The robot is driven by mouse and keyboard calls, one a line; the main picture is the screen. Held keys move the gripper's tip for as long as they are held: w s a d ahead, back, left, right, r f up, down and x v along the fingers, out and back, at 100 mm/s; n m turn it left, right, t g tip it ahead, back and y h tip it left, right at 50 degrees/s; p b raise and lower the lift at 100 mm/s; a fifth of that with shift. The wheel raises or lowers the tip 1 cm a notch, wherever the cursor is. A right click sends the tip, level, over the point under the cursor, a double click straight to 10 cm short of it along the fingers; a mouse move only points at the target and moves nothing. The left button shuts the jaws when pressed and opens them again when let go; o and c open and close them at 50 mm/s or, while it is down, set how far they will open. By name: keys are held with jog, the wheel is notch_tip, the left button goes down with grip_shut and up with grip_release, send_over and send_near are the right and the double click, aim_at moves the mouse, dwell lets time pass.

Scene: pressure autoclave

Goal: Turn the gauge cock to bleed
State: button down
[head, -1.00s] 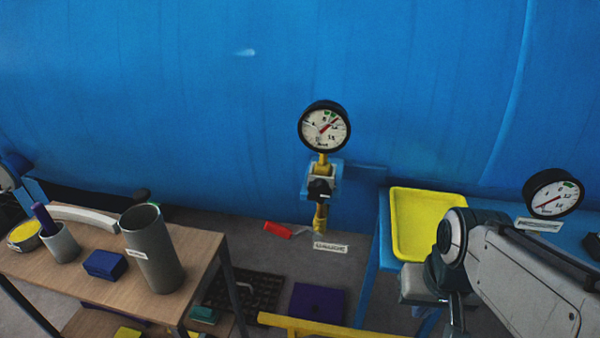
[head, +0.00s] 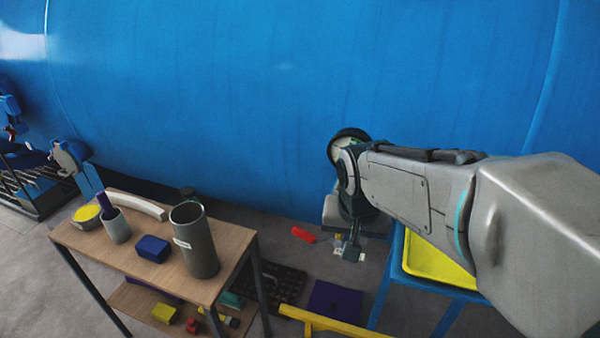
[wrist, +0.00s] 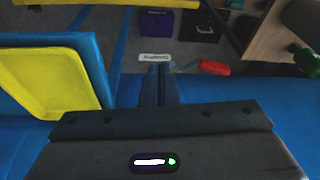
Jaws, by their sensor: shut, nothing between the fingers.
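The gauge cock's red lever (head: 303,234) points left, just left of my gripper in the head view. Its red handle (wrist: 214,67) also shows in the wrist view, right of the fingertips. My gripper (head: 350,254) is shut and empty, pointing down in front of the cock. In the wrist view its fingers (wrist: 158,72) are together, with a small white label (wrist: 155,58) just beyond the tips. I see no contact with the lever.
A blue stand with a yellow tray (head: 435,262) is right of the cock, under my arm. A wooden cart (head: 140,245) with a grey cylinder (head: 193,240) and a blue box (head: 152,248) stands left. A yellow bar (head: 325,322) runs low in front. The blue vessel wall (head: 230,110) closes the back.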

jog(key=w+a+r+m+p, duration=0.1)
jog(key=w+a+r+p, duration=0.4)
jog(key=w+a+r, duration=0.15)
send_near(305, 230)
jog(key=shift+m+t+y, duration=0.3)
jog(key=x, duration=0.5)
jog(key=shift+s+d+f, duration=0.15)
jog(key=shift+d, duration=0.2)
jog(key=shift+a+f, duration=0.2)
jog(key=shift+f, duration=0.3)
